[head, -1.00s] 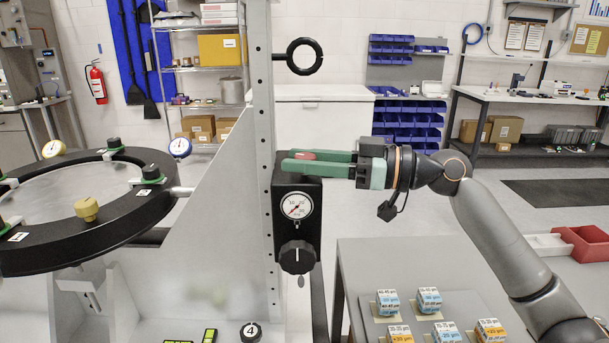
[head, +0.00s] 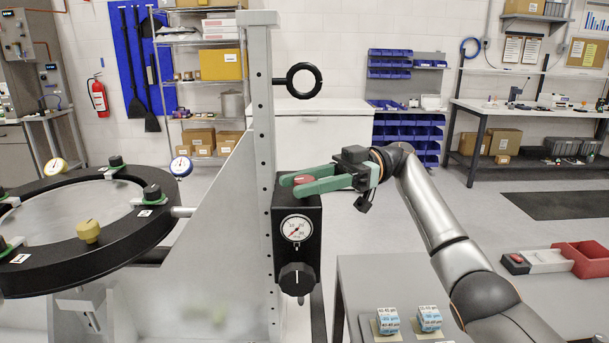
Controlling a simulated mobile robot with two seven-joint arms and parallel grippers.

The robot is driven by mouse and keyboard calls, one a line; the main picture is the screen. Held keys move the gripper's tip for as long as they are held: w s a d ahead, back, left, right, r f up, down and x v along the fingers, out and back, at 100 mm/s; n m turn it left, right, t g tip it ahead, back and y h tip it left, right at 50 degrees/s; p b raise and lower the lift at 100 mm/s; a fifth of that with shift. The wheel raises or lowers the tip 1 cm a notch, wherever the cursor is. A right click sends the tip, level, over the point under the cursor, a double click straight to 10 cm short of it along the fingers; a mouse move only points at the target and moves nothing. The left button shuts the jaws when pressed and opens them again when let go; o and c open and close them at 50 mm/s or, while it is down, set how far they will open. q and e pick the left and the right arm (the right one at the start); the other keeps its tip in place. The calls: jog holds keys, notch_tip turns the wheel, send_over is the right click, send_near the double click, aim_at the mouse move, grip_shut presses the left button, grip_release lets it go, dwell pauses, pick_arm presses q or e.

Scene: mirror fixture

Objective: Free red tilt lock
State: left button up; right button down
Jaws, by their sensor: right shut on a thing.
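The fingers slant, with the wrist a little higher in the picture to the right. They hide part of the lock's sides. The box also carries a round white gauge (head: 297,228) and a black knob (head: 297,279) below it. My left gripper is not in view.
A tilted black ring fixture (head: 104,239) with clamps and a yellow knob (head: 88,231) stands at the left. A black loop handle (head: 318,80) sticks out from the post above. A grey table (head: 380,275) with labelled blocks (head: 429,319) is at the lower right.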

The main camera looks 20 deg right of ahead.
jog(key=shift+n+g+p, duration=0.35)
jog(key=shift+n+g, duration=0.15)
jog(key=shift+g, duration=0.2)
jog(key=shift+f+n+g+h, duration=0.15)
jog(key=shift+n+g+h, duration=0.15)
jog(key=shift+g+h, duration=0.15)
jog(key=shift+c, duration=2.3)
grip_release()
jog(key=shift+a, duration=0.1)
